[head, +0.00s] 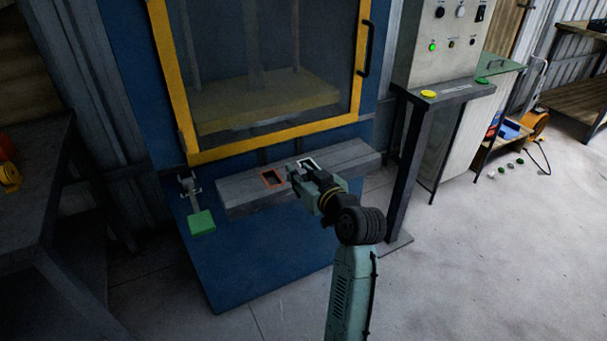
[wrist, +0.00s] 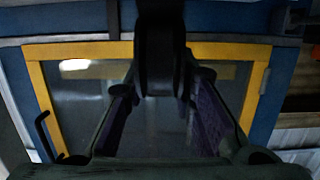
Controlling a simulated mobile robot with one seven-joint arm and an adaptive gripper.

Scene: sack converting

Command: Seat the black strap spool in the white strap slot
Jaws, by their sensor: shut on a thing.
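My gripper (head: 298,174) is at the grey ledge below the yellow-framed door, right by the white strap slot (head: 310,162). The slot is a white-rimmed opening, and my gripper covers part of it in the head view. In the wrist view, my gripper (wrist: 160,88) has its fingers on either side of a dark, rounded thing, which I take to be the black strap spool (wrist: 157,65). In the head view the spool cannot be made out clearly at the fingertips. I cannot tell whether it touches the slot.
A green pad on a lever (head: 201,222) is further left. The yellow-framed door (head: 270,145) rises behind. A control post (head: 405,150) stands to the right.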

